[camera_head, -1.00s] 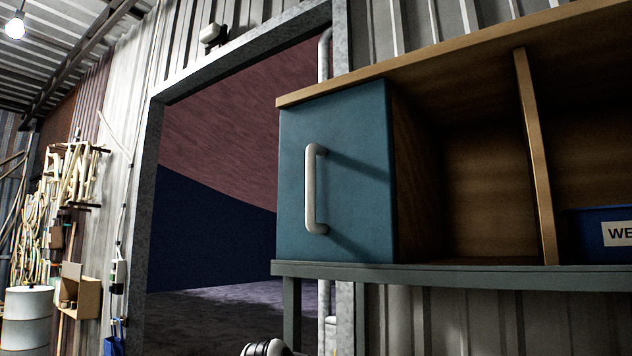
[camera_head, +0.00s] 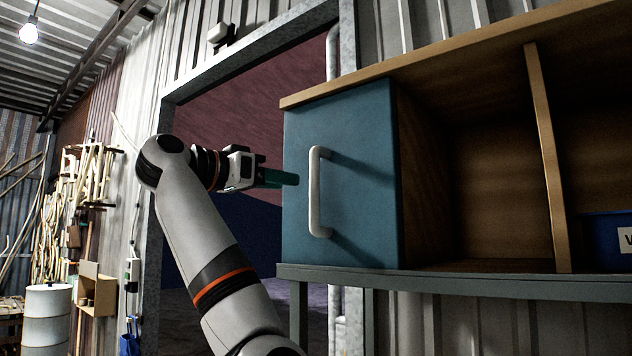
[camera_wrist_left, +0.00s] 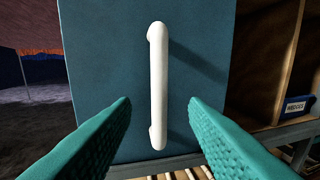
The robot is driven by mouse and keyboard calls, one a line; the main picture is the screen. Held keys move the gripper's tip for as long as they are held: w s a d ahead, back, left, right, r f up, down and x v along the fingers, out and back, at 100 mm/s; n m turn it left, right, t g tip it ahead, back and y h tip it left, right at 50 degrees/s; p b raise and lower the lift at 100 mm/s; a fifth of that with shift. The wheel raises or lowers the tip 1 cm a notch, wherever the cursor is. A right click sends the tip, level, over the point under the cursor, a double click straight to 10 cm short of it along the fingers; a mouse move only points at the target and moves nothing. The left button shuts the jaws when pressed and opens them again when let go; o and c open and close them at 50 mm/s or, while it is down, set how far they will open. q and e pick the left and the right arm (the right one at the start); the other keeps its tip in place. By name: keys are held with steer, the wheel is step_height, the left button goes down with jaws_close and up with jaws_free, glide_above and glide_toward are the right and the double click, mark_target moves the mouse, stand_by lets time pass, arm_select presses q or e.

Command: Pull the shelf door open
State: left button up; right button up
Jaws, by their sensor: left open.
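The shelf door (camera_head: 362,180) is a blue-teal panel at the left end of the wooden shelf, and it is shut. Its white vertical bar handle (camera_head: 314,192) stands out from the panel. My left gripper (camera_head: 287,179) is in front of the door, just left of the handle in the head view, with teal fingers. In the left wrist view the open fingers (camera_wrist_left: 160,105) point at the door (camera_wrist_left: 100,75), with the handle (camera_wrist_left: 158,85) upright between their lines. The fingers appear apart from the handle. My right gripper is not in view.
The wooden shelf (camera_head: 545,150) has open compartments right of the door, one with a blue labelled bin (camera_head: 600,240). A grey stand (camera_head: 430,283) carries it. An open doorway (camera_head: 235,110) lies behind my left arm. A white drum (camera_head: 47,315) stands far left.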

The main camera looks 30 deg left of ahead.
mark_target(311, 184)
arm_select(q)
steer(key=p+x, duration=0.4)
steer(key=x, duration=0.4)
steer(key=shift+w+d+r, duration=0.1)
steer(key=shift+w, duration=0.45)
steer(key=shift+c, duration=0.5)
jaws_close()
